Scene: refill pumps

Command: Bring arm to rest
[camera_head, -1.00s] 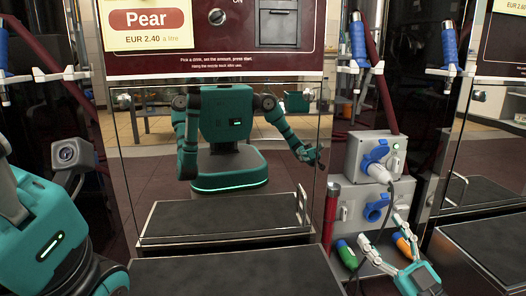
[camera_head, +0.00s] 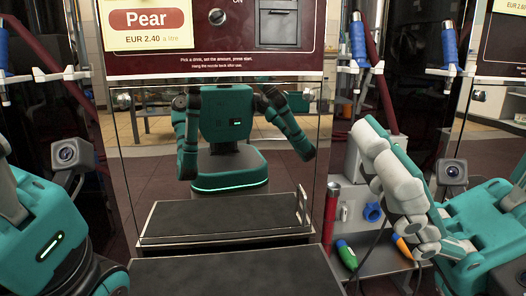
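My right arm (camera_head: 480,215) is folded up at the right, close to the camera. Its pale grey jointed part (camera_head: 392,180) rises in front of the grey socket box (camera_head: 344,190) and hides much of it. I cannot make out the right fingertips clearly, nor whether they are open or shut. My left arm (camera_head: 45,220) is at the left edge, with its camera (camera_head: 72,153) showing. The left gripper is out of view. A mirror panel in the middle shows my reflection.
A green-tipped nozzle (camera_head: 346,255) and an orange one (camera_head: 403,247) stand low on the right. Blue-handled nozzles (camera_head: 358,40) hang beside the Pear panel (camera_head: 145,25). A dark shelf (camera_head: 230,275) lies in front, its top clear.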

